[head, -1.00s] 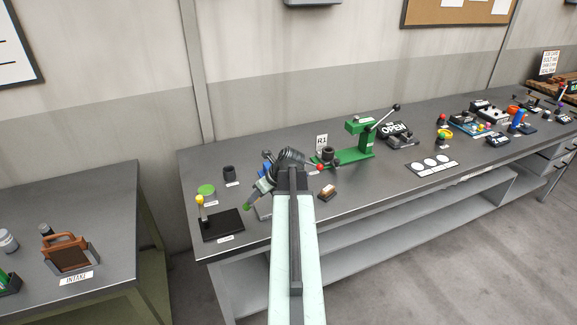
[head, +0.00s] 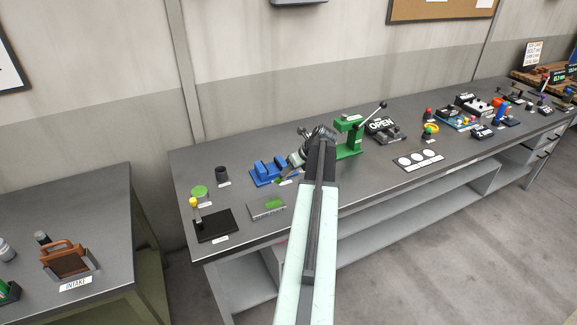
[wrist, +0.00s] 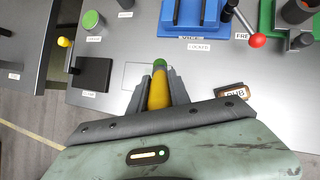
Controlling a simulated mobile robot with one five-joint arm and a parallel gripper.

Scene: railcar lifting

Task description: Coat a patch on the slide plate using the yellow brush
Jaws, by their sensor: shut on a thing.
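My gripper (wrist: 158,84) is shut on the yellow brush (wrist: 158,96), whose green tip (wrist: 160,63) points away from the wrist. In the head view, my gripper (head: 291,172) is above the bench, right of the blue vise, with the green tip near its lower left. The slide plate (head: 256,213) looks like a flat grey plate at the bench's front edge, with a green patch (head: 275,204) on its right part. The tip appears above and beyond the plate, apart from it. In the wrist view, the brush and gripper hide part of the plate area.
The blue vise (head: 268,172) stands behind the plate. A black pad (head: 216,226) with a yellow-knobbed post lies left of it. A round green tin (head: 200,191) and a black cup (head: 222,173) sit at the back left. A green press (head: 348,138) stands to the right.

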